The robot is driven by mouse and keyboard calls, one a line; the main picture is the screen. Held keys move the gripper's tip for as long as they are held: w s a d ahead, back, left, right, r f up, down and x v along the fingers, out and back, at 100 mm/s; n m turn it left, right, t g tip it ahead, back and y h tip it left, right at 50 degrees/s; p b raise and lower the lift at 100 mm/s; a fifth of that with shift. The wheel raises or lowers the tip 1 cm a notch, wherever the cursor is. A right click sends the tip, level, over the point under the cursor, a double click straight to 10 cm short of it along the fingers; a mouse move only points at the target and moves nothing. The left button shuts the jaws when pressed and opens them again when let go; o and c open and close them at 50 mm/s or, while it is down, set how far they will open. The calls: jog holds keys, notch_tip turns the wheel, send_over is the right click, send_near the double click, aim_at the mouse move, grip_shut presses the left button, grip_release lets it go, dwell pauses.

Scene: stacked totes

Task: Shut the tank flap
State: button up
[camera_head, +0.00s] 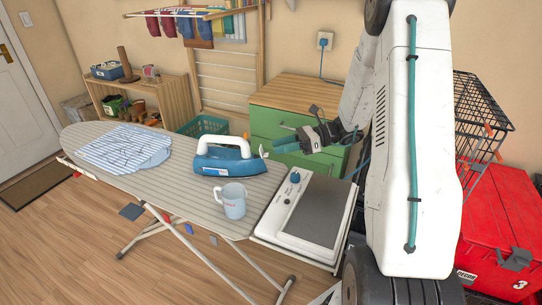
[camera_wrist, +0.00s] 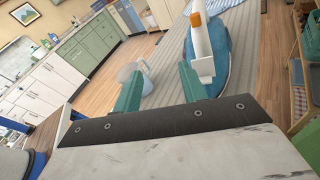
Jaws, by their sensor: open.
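A blue and white iron (camera_head: 226,164) sits on the striped ironing board (camera_head: 190,195). It also shows at the upper right of the wrist view (camera_wrist: 222,60), with a white upright part and an orange tip (camera_wrist: 197,19). A small raised piece stands at the iron's right end in the head view; I cannot tell for sure whether it is the tank flap or how far open it is. My gripper (camera_head: 283,143) is just right of the iron, above the board's end. In the wrist view its teal fingers (camera_wrist: 160,75) are apart with nothing held between them, near the iron.
A pale mug (camera_head: 232,201) stands in front of the iron. A folded striped shirt (camera_head: 125,147) lies at the board's left. A white unit with a grey plate (camera_head: 311,212) adjoins the board's right end. A green drawer cabinet (camera_head: 270,124) stands behind; a red toolbox (camera_head: 500,225) is right.

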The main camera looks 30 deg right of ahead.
jog(key=d+m+t+h, duration=0.1)
jog(key=d+t, duration=0.4)
jog(key=f, duration=0.7)
jog(key=shift+w+a+f, duration=0.1)
jog(key=shift+w+f, duration=0.05)
jog(key=shift+w, duration=0.2)
jog(key=x, duration=0.6)
jog(key=shift+r, duration=0.25)
jog(key=shift+w+a, duration=0.4)
jog(key=c, duration=0.7)
